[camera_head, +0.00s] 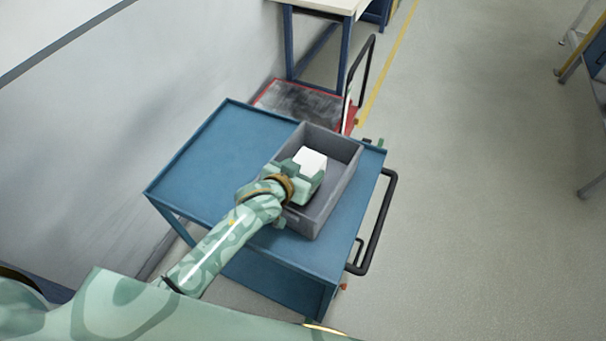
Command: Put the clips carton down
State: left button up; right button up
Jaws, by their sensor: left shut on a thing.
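The clips carton (311,157) is a small white box. My left gripper (306,174) is shut on it and holds it over or inside a grey open bin (351,150). I cannot tell whether the carton touches the bin floor. My gripper and wrist hide the carton's lower part and some of the bin's left side. The bin stands on the right part of the blue cart top (222,145). My right gripper is not in view.
The cart has a black handle (382,225) on its right. A grey wall (120,110) runs along the left. Behind the cart are a red-edged platform trolley (300,104) and a workbench (330,5). The floor on the right is open.

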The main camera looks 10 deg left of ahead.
pick_arm(q)
jog(key=shift+f, duration=0.8)
jog(key=shift+r, duration=0.1)
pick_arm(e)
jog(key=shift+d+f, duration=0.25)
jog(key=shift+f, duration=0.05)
pick_arm(q)
jog(key=shift+f, duration=0.55)
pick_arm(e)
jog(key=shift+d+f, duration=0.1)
pick_arm(q)
jog(key=shift+f, duration=0.1)
jog(key=o, duration=1.1)
